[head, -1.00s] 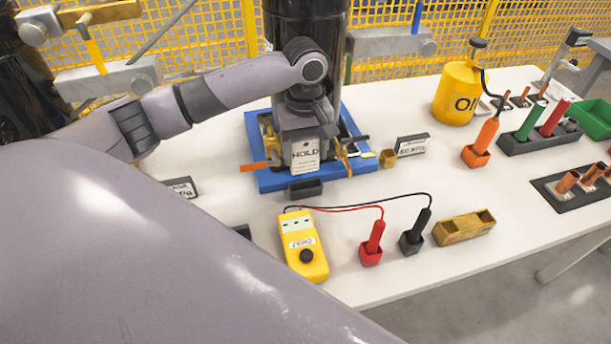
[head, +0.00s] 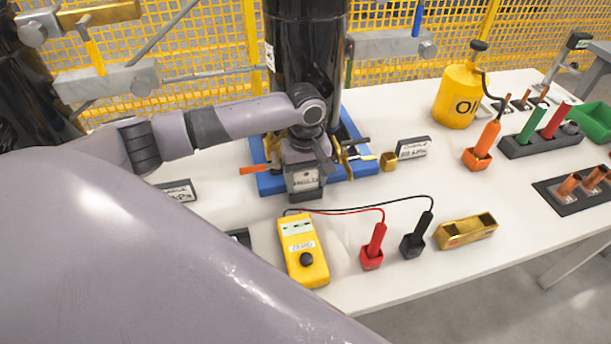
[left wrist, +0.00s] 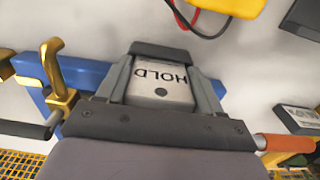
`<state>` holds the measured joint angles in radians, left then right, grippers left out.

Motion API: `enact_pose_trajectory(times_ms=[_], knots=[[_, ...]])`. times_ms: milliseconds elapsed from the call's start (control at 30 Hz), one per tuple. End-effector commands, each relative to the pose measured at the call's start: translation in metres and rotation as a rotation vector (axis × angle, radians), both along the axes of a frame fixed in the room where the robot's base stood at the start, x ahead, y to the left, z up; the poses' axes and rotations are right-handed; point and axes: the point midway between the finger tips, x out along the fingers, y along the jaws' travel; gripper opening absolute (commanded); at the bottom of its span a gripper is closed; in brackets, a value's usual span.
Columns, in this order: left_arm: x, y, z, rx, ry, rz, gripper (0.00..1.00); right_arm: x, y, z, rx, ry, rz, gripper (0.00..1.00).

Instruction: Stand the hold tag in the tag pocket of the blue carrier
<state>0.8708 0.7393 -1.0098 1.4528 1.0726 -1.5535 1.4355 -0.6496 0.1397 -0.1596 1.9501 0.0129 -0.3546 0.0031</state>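The hold tag (head: 308,180) is a pale card with dark lettering, and in the left wrist view its word HOLD (left wrist: 160,84) shows upside down. My left gripper (head: 304,172) is over the front of the blue carrier (head: 268,184), pointing down. In the left wrist view its two fingers (left wrist: 162,72) lie against the tag's side edges. The tag's lower end is at the dark tag pocket (head: 305,196) at the carrier's front edge. The pocket also shows in the left wrist view (left wrist: 165,50). How deep the tag sits is hidden. My right gripper is not in view.
A black cylinder (head: 305,60) stands behind my gripper. Brass clamps and an orange handle (head: 261,170) flank it closely. A yellow meter (head: 303,255) with red (head: 374,245) and black (head: 414,238) probes stands in front. A sign (head: 412,148) stands to the right.

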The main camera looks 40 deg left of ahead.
Motion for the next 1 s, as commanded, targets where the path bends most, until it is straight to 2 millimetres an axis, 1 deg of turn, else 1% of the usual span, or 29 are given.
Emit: enact_pose_trajectory(times_ms=[333, 400, 467, 567, 800, 900, 1000], knots=[[0.000, 0.000, 0.001, 0.000, 0.000, 0.000, 0.76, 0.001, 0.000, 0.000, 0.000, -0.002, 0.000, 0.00], [0.000, 0.000, 0.004, 0.000, -0.001, -0.001, 0.76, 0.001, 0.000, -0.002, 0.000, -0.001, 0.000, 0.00], [0.001, 0.000, 0.013, -0.001, -0.002, 0.000, 0.76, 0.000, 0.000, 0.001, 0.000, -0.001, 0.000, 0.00], [0.001, 0.000, 0.031, -0.001, -0.003, 0.000, 0.76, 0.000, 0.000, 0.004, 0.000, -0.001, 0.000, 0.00], [0.001, 0.000, 0.083, -0.002, -0.002, 0.000, 0.76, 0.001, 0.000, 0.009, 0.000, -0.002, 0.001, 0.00], [0.001, 0.000, 0.101, -0.001, -0.003, -0.001, 0.76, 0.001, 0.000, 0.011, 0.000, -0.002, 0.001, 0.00], [0.001, 0.000, 0.113, -0.001, -0.002, 0.000, 0.76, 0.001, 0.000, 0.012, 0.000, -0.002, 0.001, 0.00]])
